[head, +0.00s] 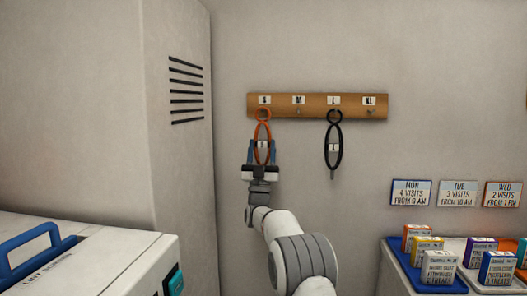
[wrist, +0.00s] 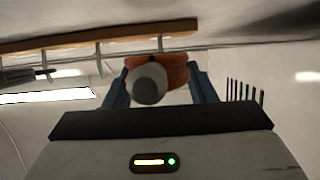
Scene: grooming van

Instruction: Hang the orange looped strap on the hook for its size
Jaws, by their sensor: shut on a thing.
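The orange looped strap (head: 263,130) is upright in front of the wall in the head view. Its small top loop is at the hook under the S label (head: 264,100); I cannot tell whether the loop is around that hook. A white tag on the strap is too small to read surely. My gripper (head: 262,152) is shut on the orange strap's lower loop, with a blue finger on each side. In the wrist view the orange strap (wrist: 179,72) is between the blue fingers, partly hidden by a grey rounded piece. A peg sticks out from the board just above it.
The wooden board (head: 317,112) has labels S, M, L and XL. A black looped strap (head: 333,140) hangs under L. M and XL look empty. A tall cabinet (head: 180,150) stands left; trays of boxes (head: 440,268) are at lower right.

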